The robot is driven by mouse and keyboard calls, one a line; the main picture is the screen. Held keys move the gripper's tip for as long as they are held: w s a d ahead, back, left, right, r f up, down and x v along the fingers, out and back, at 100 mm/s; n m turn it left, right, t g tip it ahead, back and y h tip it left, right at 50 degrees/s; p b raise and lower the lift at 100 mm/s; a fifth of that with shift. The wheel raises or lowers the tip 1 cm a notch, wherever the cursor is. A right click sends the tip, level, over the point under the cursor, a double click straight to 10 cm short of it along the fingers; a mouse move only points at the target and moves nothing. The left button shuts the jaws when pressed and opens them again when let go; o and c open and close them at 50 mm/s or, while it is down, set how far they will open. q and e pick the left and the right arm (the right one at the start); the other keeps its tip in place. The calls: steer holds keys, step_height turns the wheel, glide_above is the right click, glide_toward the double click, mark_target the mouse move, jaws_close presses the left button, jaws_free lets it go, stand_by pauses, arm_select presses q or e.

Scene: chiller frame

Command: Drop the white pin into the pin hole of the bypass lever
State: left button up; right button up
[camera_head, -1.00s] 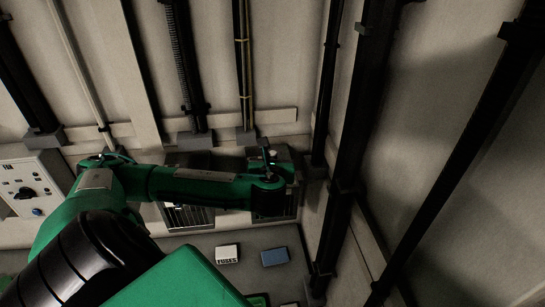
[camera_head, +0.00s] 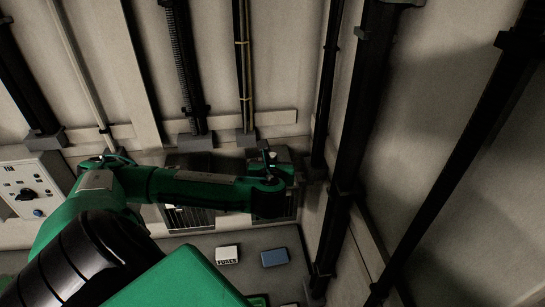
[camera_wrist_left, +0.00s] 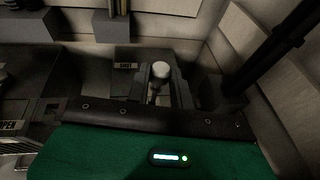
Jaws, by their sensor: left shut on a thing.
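My left gripper (camera_wrist_left: 162,88) is shut on the white pin (camera_wrist_left: 161,70). In the left wrist view the pin's pale round top shows between the two dark fingers, and its lower end is hard to make out. In the head view the gripper (camera_head: 270,158) is small and dark beyond the green wrist, with a small pale spot that seems to be the pin. A SHUT label (camera_wrist_left: 125,65) lies just left of the fingers. The bypass lever and its pin hole cannot be made out clearly. My right gripper is in neither view.
An OPEN label (camera_wrist_left: 8,125) is at the left of the wrist view. In the head view a white FUSES box (camera_head: 227,254) and a blue box (camera_head: 275,257) lie on the grey surface. A control panel (camera_head: 30,188) is at left. Dark pipes run along the walls.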

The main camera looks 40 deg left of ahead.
arm_select(q)
steer(key=shift+p, duration=0.4)
stand_by(0.6)
steer(key=shift+p, duration=0.35)
steer(key=shift+f+b, duration=0.4)
steer(key=shift+f, duration=0.35)
steer(key=shift+f+b, duration=0.85)
steer(key=shift+f, duration=1.05)
steer(key=o, duration=1)
steer(key=shift+r, duration=0.1)
steer(key=shift+o, duration=0.2)
